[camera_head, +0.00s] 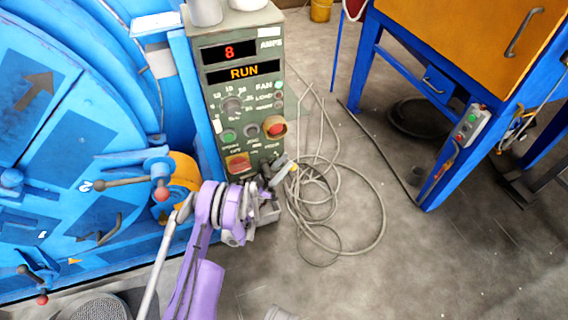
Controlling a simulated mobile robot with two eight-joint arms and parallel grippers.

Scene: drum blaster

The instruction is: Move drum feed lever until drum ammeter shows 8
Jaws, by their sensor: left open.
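The drum ammeter (229,51) at the top of the grey-green control panel shows a red 8. An orange RUN display (244,71) is lit below it. A lever with a red ball (160,190) sits on the blue drum machine, left of the panel, in front of a yellow-orange round part (184,176). A pale metal rod (162,262) slants down from there; I cannot tell which one is the feed lever. My left gripper (281,172), on a purple arm, is open in front of the panel's lower edge, apart from the red-ball lever. My right gripper is out of view.
The panel (212,104) carries a dial, several buttons and a red switch. Coiled grey cable (343,202) lies on the floor right of my gripper. A blue stand with an orange cabinet (470,45) is at upper right. The floor at lower right is mostly clear.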

